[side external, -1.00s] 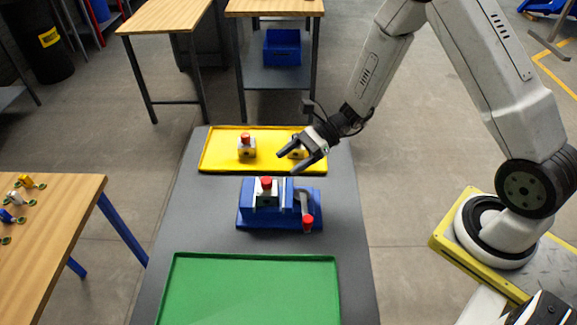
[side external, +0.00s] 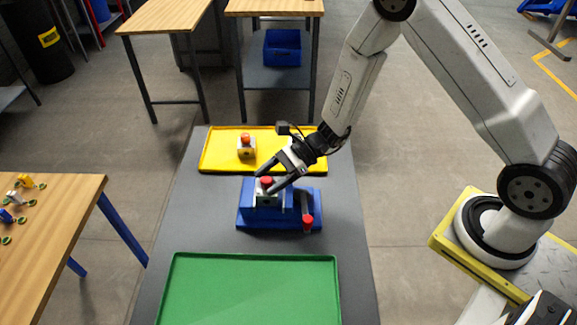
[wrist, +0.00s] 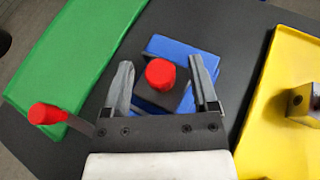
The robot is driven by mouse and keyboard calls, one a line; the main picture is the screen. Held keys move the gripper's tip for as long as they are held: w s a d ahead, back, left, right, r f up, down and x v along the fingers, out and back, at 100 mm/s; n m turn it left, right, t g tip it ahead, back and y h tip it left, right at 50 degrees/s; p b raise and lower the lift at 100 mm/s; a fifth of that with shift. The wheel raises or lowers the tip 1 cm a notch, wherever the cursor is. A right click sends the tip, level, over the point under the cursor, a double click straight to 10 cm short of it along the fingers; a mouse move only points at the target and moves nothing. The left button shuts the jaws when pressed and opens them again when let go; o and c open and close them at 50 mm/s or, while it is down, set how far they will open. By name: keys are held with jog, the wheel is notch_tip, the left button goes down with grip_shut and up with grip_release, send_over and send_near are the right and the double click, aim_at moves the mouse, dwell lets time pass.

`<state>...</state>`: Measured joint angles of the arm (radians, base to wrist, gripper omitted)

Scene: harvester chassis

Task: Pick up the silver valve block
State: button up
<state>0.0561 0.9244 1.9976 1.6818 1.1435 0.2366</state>
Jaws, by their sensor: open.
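The silver valve block (side external: 267,200) with a red knob sits in the blue vise (side external: 248,214) in the middle of the grey table. In the wrist view its red knob (wrist: 160,73) lies between the fingers, and its body below is in shadow. My gripper (side external: 267,179) is open, with its fingers on either side of the red knob, at about the block's top. In the wrist view my gripper (wrist: 164,86) shows a gap between each finger and the knob. I cannot tell whether the fingers touch the block.
The yellow tray (side external: 213,160) at the back holds a yellowish block with a red knob (side external: 246,150); another yellowish block (wrist: 302,103) shows in the wrist view. The green tray (side external: 250,290) in front is empty. The vise's red-ended handle (side external: 307,222) sticks out at front right.

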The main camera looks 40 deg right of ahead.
jog(key=shift+w+a+f, duration=0.1)
jog(key=shift+a+f, duration=0.15)
jog(key=shift+a, duration=0.2)
jog(key=shift+c, duration=0.3)
grip_shut()
